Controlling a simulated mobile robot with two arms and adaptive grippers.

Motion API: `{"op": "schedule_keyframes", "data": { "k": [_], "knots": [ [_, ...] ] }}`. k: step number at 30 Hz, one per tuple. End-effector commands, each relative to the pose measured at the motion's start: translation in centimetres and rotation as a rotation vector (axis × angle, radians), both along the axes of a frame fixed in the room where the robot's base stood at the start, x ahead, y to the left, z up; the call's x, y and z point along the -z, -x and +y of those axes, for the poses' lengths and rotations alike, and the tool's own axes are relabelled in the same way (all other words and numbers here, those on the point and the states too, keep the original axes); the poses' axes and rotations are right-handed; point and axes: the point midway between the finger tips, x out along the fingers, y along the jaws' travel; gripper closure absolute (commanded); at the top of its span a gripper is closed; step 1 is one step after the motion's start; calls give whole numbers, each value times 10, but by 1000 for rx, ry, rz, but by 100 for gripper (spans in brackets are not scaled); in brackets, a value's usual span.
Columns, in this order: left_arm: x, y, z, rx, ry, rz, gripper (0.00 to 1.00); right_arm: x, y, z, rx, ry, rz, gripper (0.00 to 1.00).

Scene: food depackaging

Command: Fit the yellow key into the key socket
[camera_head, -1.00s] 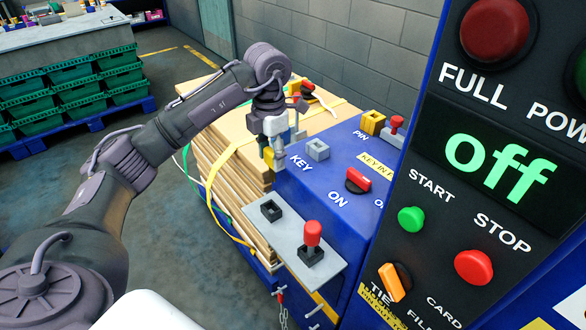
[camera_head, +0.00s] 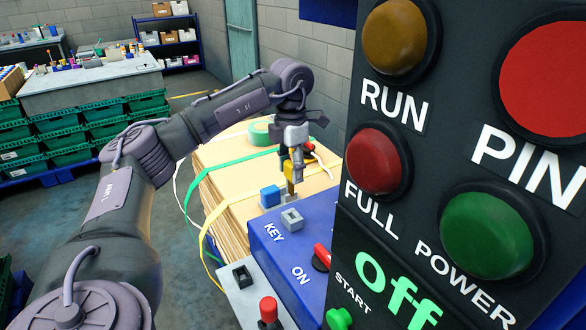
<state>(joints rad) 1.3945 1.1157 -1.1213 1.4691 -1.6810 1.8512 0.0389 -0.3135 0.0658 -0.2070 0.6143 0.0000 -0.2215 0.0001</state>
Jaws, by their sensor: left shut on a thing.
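My left gripper (camera_head: 292,152) is shut on the yellow key (camera_head: 289,172), which hangs below the fingers. The key's lower end points down toward the far edge of the blue cabinet top. The grey key socket (camera_head: 291,219), a small square block with an opening, stands on the blue cabinet beside the word KEY. In the picture the key is just above and behind the socket. The key appears apart from it, though the depth is hard to judge. My right gripper is out of view.
The dark control panel (camera_head: 382,228) with large buttons fills the right side. A red knob (camera_head: 268,309) and a dark square socket (camera_head: 241,275) sit on a grey plate in front. A strapped stack (camera_head: 215,190) stands behind, with a blue block (camera_head: 270,196) on it.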

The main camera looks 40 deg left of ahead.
Motion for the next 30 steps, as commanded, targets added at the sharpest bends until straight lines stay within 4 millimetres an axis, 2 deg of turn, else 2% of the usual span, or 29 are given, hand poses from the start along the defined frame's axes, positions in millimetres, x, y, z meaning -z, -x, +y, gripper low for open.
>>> {"op": "schedule_keyframes", "data": {
  "k": [4,10,21,30],
  "knots": [
    [-1,0,0,0,0,0,86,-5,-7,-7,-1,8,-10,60],
    [14,0,0,0,0,1,86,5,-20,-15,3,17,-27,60],
    [49,0,0,0,0,0,86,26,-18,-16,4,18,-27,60],
    [58,0,0,0,0,-1,86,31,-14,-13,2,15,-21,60]
  ]
}}
